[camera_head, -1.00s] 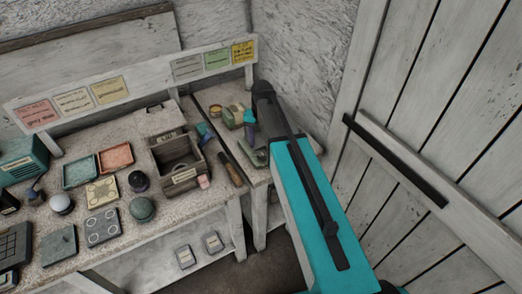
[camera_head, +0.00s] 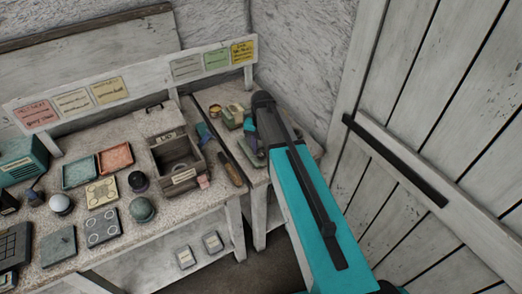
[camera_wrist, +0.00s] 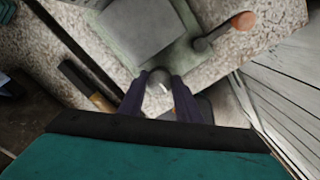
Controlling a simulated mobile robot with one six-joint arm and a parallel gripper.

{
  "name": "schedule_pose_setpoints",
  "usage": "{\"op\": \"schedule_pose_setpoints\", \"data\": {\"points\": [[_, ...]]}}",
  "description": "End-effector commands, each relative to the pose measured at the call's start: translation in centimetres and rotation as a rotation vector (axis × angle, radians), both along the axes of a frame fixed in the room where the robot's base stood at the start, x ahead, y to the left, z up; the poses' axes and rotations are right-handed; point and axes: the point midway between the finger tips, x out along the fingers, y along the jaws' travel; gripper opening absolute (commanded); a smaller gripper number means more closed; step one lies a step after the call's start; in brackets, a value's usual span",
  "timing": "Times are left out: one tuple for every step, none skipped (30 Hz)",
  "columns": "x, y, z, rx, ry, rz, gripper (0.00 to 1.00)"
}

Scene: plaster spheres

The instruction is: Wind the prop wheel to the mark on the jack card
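My gripper (camera_wrist: 158,88) points down at the right-hand bench, its two dark purple fingers either side of a small round grey knob (camera_wrist: 158,84). Whether they touch it is unclear. A grey-green device (camera_wrist: 140,28) with a flat square top lies just beyond, with a short dark lever ending in an orange knob (camera_wrist: 243,20). I cannot tell which part is the prop wheel. In the head view my arm hides most of this spot. Several cards hang on the wall rail, including a yellow one (camera_head: 242,51); their writing is too small to tell which is the jack card.
A dark wooden box (camera_head: 178,165) stands on the left bench (camera_head: 140,235), near red (camera_head: 115,157) and green (camera_head: 80,172) trays and several small items. A wood-handled tool (camera_head: 232,170) lies at its right edge. A plank door (camera_head: 440,120) closes off the right.

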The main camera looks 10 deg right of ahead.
Motion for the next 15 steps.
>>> {"op": "schedule_pose_setpoints", "data": {"points": [[-0.01,0.0,0.02,0.0,0.0,0.0,0.08],[-0.01,0.0,0.02,0.0,0.0,0.0,0.08],[0.0,0.01,0.02,0.0,0.0,-0.001,0.08],[0.0,0.01,0.01,0.0,0.0,-0.002,0.08],[0.0,0.01,0.01,-0.001,0.0,-0.003,0.08],[-0.01,0.03,0.0,-0.001,0.0,-0.007,0.08],[-0.01,0.03,-0.01,0.0,0.0,-0.01,0.08],[-0.01,0.03,-0.02,-0.001,0.0,-0.014,0.08],[-0.01,0.03,-0.03,0.0,0.0,-0.021,0.08],[-0.01,0.03,-0.04,0.0,0.0,-0.028,0.08],[-0.01,0.03,-0.05,0.0,0.0,-0.036,0.08],[0.0,0.04,-0.06,0.0,0.0,-0.049,0.08],[0.0,0.04,-0.07,0.0,-0.001,-0.059,0.09],[0.0,0.03,-0.08,0.0,-0.001,-0.072,0.09],[0.0,0.04,-0.09,0.0,-0.001,-0.09,0.09]]}}
